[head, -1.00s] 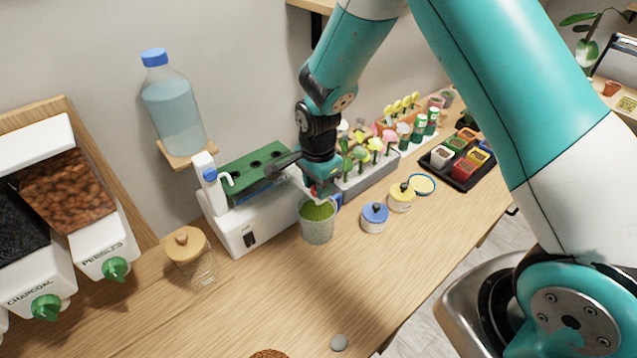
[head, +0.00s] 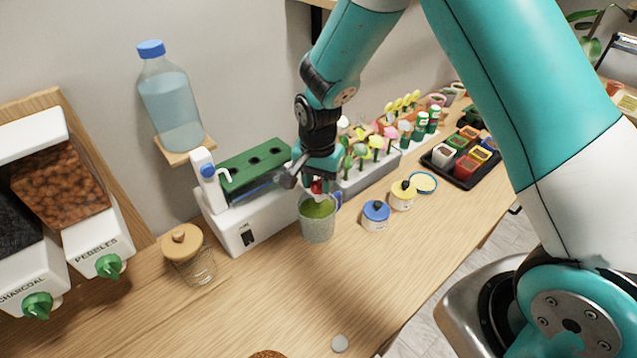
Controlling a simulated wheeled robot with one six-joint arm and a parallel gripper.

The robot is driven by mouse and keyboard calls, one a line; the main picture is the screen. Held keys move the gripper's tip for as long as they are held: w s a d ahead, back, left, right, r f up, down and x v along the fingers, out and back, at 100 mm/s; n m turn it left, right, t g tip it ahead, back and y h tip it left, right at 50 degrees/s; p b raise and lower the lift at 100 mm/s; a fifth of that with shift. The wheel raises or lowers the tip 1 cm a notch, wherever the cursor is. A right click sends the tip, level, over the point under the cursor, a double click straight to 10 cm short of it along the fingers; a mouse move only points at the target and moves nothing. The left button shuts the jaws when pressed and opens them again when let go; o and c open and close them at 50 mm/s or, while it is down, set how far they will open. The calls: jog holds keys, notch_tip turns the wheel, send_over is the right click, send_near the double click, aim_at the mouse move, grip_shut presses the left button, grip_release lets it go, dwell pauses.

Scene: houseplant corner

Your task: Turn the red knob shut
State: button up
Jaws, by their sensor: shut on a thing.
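The red knob (head: 317,187) shows as a small patch between the fingers of my gripper (head: 316,181), at the right front end of the white dispenser (head: 240,230). My gripper points down and is shut on the knob. Its fingers and wrist hide most of the knob, so I cannot tell its angle. Directly below stands a clear cup (head: 317,229) with green contents.
A blue-capped bottle (head: 171,110) stands on a small wall shelf at the left. A wooden-lidded jar (head: 191,262) is front left. Blue-lidded (head: 375,215) and yellow-lidded (head: 403,196) pots stand right of the cup. The front counter is mostly clear.

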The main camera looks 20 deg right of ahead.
aim_at(318, 181)
jog(key=n+b, duration=0.1)
jog(key=n, duration=0.5)
jog(key=n+b, duration=0.1)
jog(key=n, duration=0.5)
jog(key=shift+r, duration=0.1)
dwell(0.6)
jog(key=o, duration=0.9)
notch_tip(318, 181, up, 17)
jog(key=b, duration=0.3)
jog(key=shift+r+b, duration=0.2)
jog(key=shift+b, duration=0.1)
jog(key=s+a+n+y, duration=0.1)
jog(key=s, duration=0.7)
jog(key=s+a+n+y, duration=0.1)
jog(key=s+a, duration=0.1)
jog(key=s, duration=0.6)
jog(key=s+a+n+y, duration=0.1)
jog(key=s+y, duration=0.1)
jog(key=s, duration=0.6)
jog(key=shift+s+a+n, duration=0.2)
jog(key=shift+a+n, duration=0.1)
jog(key=shift+a, duration=0.05)
